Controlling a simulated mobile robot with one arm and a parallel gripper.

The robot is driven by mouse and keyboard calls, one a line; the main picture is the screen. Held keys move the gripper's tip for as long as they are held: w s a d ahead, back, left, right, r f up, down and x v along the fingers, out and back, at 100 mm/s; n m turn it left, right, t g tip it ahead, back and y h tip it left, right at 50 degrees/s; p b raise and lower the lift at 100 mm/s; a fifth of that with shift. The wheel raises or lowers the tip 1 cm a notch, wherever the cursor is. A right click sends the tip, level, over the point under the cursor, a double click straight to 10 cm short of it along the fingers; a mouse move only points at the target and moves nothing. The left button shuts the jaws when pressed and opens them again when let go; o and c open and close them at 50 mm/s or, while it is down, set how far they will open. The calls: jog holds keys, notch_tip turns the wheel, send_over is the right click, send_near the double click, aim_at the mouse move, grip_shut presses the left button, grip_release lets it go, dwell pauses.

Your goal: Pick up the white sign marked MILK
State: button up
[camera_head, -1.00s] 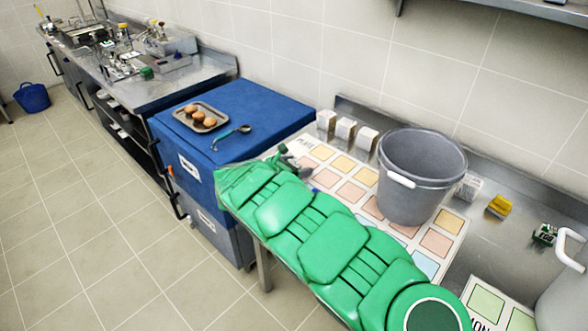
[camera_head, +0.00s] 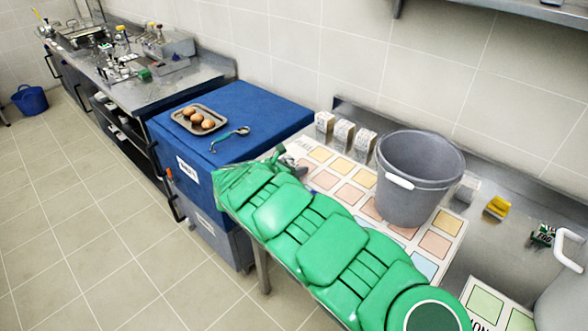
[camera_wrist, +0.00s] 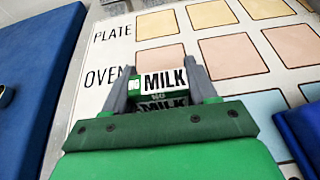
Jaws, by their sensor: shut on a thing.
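The white sign marked MILK (camera_wrist: 165,80) is between the two grey fingers of my gripper (camera_wrist: 160,74) in the wrist view. My gripper is shut on it, with one finger at each side. A darker face with lettering shows just below the white face. Behind the sign lies the board (camera_wrist: 101,73) with the words PLATE and OVEN and coloured squares. In the head view my gripper (camera_head: 287,166) is at the board's left edge, and the sign cannot be made out there. I cannot tell whether the sign touches the board.
A grey bucket (camera_head: 411,200) stands on the board, right of my arm. Several small white blocks (camera_head: 344,134) stand along the board's back edge. A yellow block (camera_head: 497,207) is further right.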

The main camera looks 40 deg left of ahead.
aim_at(295, 163)
jog(key=r, duration=0.3)
jog(key=shift+s+d+r, duration=0.1)
jog(key=shift+s+d, duration=0.05)
jog(key=shift+d, duration=0.05)
jog(key=s+d+r, duration=0.8)
jog(key=d+r, duration=0.1)
jog(key=d, duration=0.1)
jog(key=shift+s+d+r, duration=0.15)
jog(key=shift+s+d, duration=0.05)
jog(key=shift+d, duration=0.1)
